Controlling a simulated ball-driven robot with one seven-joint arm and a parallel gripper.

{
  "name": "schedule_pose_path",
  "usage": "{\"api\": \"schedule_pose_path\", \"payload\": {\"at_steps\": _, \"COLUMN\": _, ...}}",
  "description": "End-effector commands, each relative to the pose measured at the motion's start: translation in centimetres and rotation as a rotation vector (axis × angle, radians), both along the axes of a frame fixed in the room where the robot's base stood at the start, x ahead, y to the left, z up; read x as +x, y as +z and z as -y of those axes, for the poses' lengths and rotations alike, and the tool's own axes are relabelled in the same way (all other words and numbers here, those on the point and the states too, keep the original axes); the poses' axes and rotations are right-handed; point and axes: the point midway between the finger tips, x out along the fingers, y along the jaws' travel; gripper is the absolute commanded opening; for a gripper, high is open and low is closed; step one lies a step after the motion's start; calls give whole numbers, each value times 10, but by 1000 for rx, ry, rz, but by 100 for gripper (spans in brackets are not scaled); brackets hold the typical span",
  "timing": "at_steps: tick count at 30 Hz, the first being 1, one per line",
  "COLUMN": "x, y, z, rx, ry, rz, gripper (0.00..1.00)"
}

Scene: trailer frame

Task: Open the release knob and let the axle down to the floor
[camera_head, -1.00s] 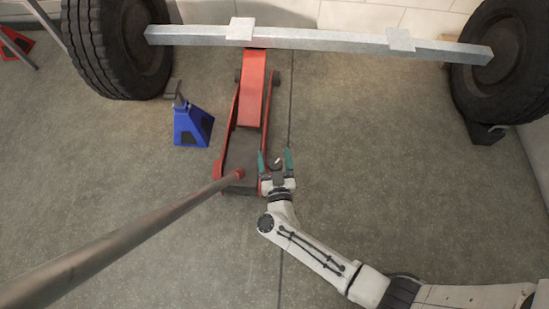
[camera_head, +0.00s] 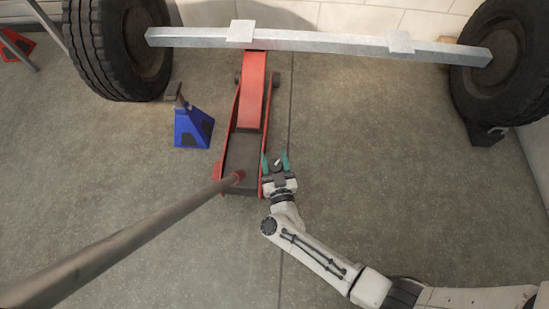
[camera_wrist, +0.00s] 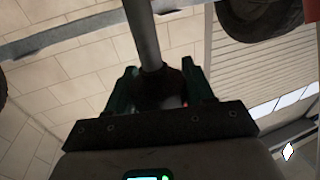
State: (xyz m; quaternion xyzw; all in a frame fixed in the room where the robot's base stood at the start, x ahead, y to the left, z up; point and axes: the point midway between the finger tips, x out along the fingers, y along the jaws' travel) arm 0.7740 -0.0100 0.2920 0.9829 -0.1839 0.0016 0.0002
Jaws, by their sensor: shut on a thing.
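The axle (camera_head: 320,40) is a pale metal beam across the top of the head view, with a large tyre at each end. A red floor jack (camera_head: 253,90) stands under it, its lifting arm reaching the beam. The dark round release knob (camera_head: 277,162), with a pale mark, is at the jack's near right side. My gripper (camera_head: 275,161) has its green fingers on either side of the knob and is shut on it. In the wrist view the dark knob (camera_wrist: 168,92) shows between the fingers, partly hidden in shadow.
The jack's long handle (camera_head: 120,238) slants up from the lower left, close to my gripper. A blue stand (camera_head: 192,127) is left of the jack, clear of the beam. A dark block (camera_head: 487,134) sits by the right tyre (camera_head: 500,70). The floor to the right is clear.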

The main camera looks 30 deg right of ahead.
Motion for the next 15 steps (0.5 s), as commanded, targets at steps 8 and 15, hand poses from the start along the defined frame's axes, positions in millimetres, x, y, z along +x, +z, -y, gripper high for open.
{"api": "schedule_pose_path", "payload": {"at_steps": 8, "x": 0, "y": -2, "z": -2, "rx": -1, "ry": 192, "rz": -1, "gripper": 22}}
{"api": "schedule_pose_path", "payload": {"at_steps": 15, "x": 1, "y": -3, "z": -6, "rx": 0, "ry": 317, "rz": 0, "gripper": 22}}
